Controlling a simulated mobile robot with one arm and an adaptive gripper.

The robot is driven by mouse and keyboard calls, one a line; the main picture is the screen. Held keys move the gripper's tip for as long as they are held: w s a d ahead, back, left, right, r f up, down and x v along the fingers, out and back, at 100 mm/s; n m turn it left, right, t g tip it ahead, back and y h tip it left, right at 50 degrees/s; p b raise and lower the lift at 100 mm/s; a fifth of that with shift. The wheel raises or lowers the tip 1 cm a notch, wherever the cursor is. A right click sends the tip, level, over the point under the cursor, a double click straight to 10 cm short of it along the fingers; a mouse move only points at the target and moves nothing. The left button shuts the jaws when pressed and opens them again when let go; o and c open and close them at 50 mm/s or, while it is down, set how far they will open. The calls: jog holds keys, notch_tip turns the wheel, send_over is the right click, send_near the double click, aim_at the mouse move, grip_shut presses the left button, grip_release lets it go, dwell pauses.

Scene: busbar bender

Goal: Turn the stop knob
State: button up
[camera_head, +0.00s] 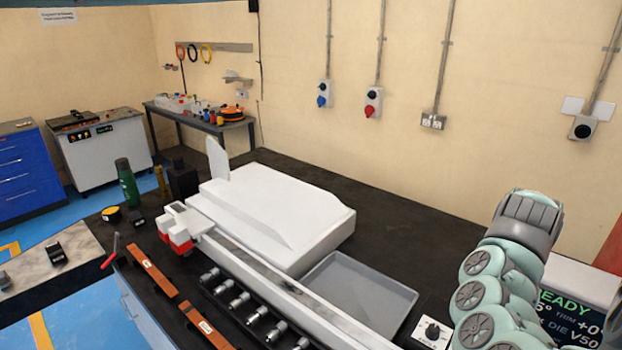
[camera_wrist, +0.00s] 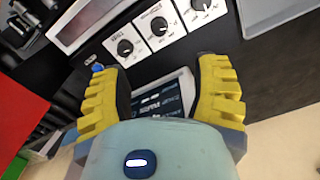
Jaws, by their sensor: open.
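A display (camera_head: 570,315) reading "READY" stands behind my arm. A grey tray (camera_head: 385,303) and a white machine cover (camera_head: 270,210) lie left of the dial. Small blue part (camera_wrist: 97,67) sits by the left fingertip. Dark bench (camera_head: 390,215) is clear towards the wall.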

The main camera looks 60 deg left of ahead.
jog(key=w+d+r+t+p, duration=0.1)
jog(key=w+r+t+p, duration=0.1)
jog(key=w+r+t, duration=0.1)
jog(key=w+d+r+t+p, duration=0.2)
jog(key=w+r+t, duration=0.2)
jog(key=w, duration=0.3)
jog(key=w+d+r+t+y+p, duration=0.1)
jog(key=w+r+t+p, duration=0.1)
jog(key=w+t, duration=0.3)
jog(key=shift+d+r+p, duration=0.3)
jog(key=shift+r+p, duration=0.05)
jog(key=shift+r, duration=0.45)
jog(key=shift+w+d+r+t, duration=0.15)
jog(key=shift+r+t, duration=0.25)
jog(key=shift+w+d+r+t, duration=0.1)
jog(key=shift+d+r+t, duration=0.05)
jog(key=shift+r+t, duration=0.25)
jog(key=shift+r, duration=0.1)
